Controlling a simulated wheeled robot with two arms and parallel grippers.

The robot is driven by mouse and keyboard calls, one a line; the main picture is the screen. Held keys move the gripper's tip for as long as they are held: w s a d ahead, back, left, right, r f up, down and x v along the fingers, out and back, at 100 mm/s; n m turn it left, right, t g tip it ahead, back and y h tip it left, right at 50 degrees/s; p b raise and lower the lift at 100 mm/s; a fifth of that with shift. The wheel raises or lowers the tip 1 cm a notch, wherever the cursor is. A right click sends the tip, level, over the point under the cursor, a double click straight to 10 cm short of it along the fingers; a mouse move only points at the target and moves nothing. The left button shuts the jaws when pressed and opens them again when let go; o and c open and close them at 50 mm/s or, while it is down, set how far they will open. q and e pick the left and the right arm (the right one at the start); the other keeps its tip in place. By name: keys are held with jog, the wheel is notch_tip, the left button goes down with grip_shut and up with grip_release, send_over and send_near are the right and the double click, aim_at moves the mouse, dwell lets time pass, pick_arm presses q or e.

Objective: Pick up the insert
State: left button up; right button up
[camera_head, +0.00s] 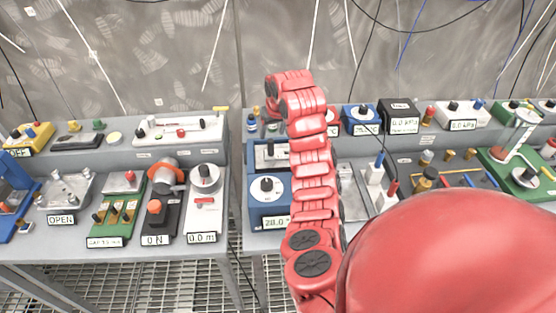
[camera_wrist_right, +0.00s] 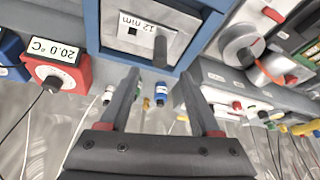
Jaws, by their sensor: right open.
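I cannot tell for certain which thing is the insert. A grey plate (camera_wrist_right: 126,32) labelled 12 mm, with a dark square hole and a grey peg (camera_wrist_right: 160,48), sits in a blue frame (camera_wrist_right: 190,62) in the right wrist view. My right gripper (camera_wrist_right: 162,76) is open and empty, its two dark fingers spread and pointing toward the blue frame. Whether they touch it is unclear. In the head view my red right arm (camera_head: 312,160) reaches over the right bench and hides its own fingers. My left gripper is in neither view.
Small capped cylinders, one blue and white (camera_wrist_right: 160,93), stand close by the fingers. A red box (camera_wrist_right: 60,72) reading 20.0 °C is at the left. In the head view, instruments crowd both benches, with a gap between them. A grey wall (camera_head: 180,50) with hanging cables stands behind.

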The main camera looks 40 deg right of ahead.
aim_at(271, 140)
jog(key=shift+x, duration=0.8)
jog(key=shift+w+f+p, duration=0.1)
jog(key=shift+f+p, duration=0.15)
jog(key=shift+p, duration=0.1)
jog(key=p+x, duration=0.2)
jog(key=x, duration=0.1)
jog(key=shift+w+f, duration=0.1)
jog(key=shift+f, duration=0.2)
jog(key=shift+w+d+f, duration=0.15)
jog(key=shift+w+f, duration=0.05)
jog(key=shift+f, duration=0.25)
grip_shut()
